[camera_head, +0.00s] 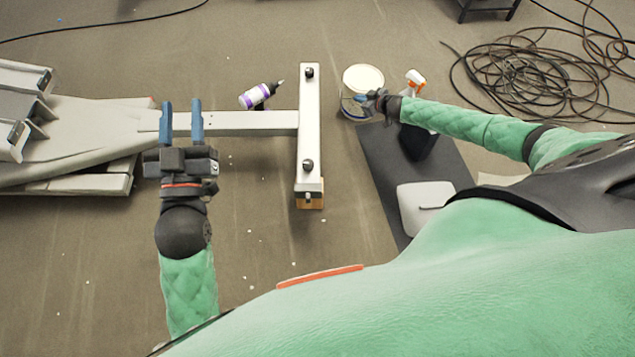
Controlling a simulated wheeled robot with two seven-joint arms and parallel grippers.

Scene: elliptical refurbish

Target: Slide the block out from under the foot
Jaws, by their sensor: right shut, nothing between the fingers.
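A wooden block (310,204) shows under the near end of the white crossbar foot (309,130); most of it is hidden beneath the foot. The foot sits at the right end of a grey beam (255,123) of the elliptical frame. My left gripper (181,108) is open, with its two blue fingers apart over the beam, well left of the foot and block. I cannot tell whether the fingers touch the beam. My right gripper (366,99) is shut and empty beside the white bucket (363,78), right of the foot and away from the block.
A purple-and-white bottle (256,97) lies near the beam. A dark mat (385,170) with a white box (424,203) lies to the right. Coiled black cable (520,85) covers the upper right floor. The floor near the block is open, with small white bits scattered.

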